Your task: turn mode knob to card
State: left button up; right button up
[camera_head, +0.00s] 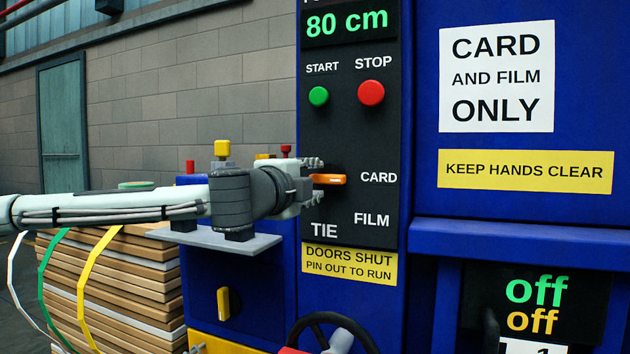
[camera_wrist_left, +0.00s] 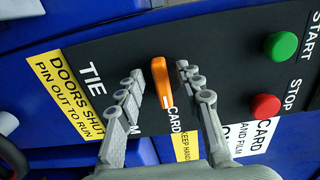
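The orange mode knob (camera_head: 330,179) sits on the black control panel (camera_head: 350,130). It lies about level in the head view, its free end toward the CARD label (camera_head: 379,177). FILM (camera_head: 371,220) and TIE (camera_head: 324,229) are lower. My left gripper (camera_head: 312,180) is at the knob, coming from the left. In the left wrist view, the knob (camera_wrist_left: 161,82) stands between my open fingers (camera_wrist_left: 160,72), with a gap showing on both sides. Its lower end there points at the CARD label (camera_wrist_left: 174,118). My right gripper is not in view.
The green START button (camera_head: 318,96) and red STOP button (camera_head: 371,93) are above the knob. A dark handwheel (camera_head: 332,318) is below the panel. A grey shelf (camera_head: 222,239) lies beneath my left wrist, and stacked boards (camera_head: 120,270) stand at the left.

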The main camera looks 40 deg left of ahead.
pick_arm(q)
jog(key=v, duration=0.6)
jog(key=shift+s, duration=0.15)
dwell(0.5)
